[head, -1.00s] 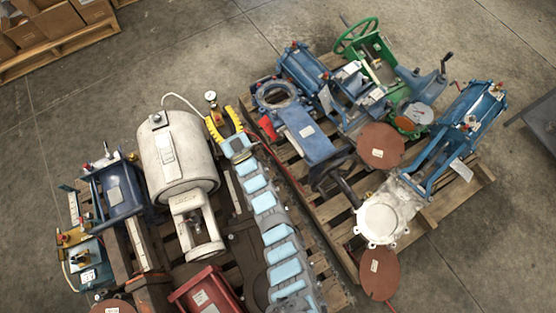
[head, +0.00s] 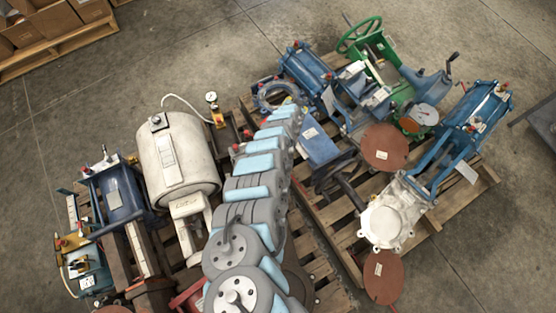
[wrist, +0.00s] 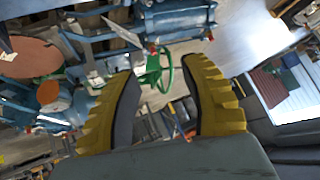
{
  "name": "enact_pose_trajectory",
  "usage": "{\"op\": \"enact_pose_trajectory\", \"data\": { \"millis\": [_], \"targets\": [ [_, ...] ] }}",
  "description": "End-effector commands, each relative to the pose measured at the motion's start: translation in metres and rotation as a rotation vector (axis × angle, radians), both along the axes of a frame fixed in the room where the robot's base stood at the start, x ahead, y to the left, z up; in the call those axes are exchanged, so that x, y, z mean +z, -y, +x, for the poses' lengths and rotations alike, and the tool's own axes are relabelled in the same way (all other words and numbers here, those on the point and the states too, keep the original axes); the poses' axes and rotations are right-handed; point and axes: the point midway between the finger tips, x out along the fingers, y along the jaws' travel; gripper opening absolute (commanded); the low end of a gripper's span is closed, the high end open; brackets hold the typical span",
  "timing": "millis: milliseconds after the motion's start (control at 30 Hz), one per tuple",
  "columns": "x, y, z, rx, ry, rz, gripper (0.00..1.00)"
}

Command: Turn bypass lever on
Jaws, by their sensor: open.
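My gripper (wrist: 163,68) is open in the wrist view, with two yellow ribbed fingers and dark inner pads spread apart and nothing held. In the head view my arm hides it. No part is clearly marked as the bypass lever. A green handwheel (head: 347,38) stands on the far pallet, and a dark crank handle (head: 450,61) rises from a blue valve body (head: 424,83). The green wheel also shows in the wrist view (wrist: 165,74), beyond and between the fingertips.
A white cylindrical actuator (head: 180,160) and a pressure gauge (head: 212,97) stand left of my arm. Brown discs (head: 382,147) and a pale valve flange (head: 385,222) lie on the right pallet (head: 432,214). Bare concrete floor surrounds the pallets.

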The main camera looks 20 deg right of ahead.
Motion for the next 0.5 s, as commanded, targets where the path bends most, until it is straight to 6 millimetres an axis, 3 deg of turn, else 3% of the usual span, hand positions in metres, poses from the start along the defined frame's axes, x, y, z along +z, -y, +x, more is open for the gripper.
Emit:
{"op": "enact_pose_trajectory", "data": {
  "millis": [167, 300, 500],
  "targets": [
    [-0.023, -0.021, -0.058, -0.219, -0.156, 0.214, 0.45],
    [-0.036, -0.063, -0.105, -0.374, -0.281, 0.389, 0.45],
    [-0.038, -0.128, -0.154, -0.522, -0.424, 0.582, 0.45]
  ]
}}
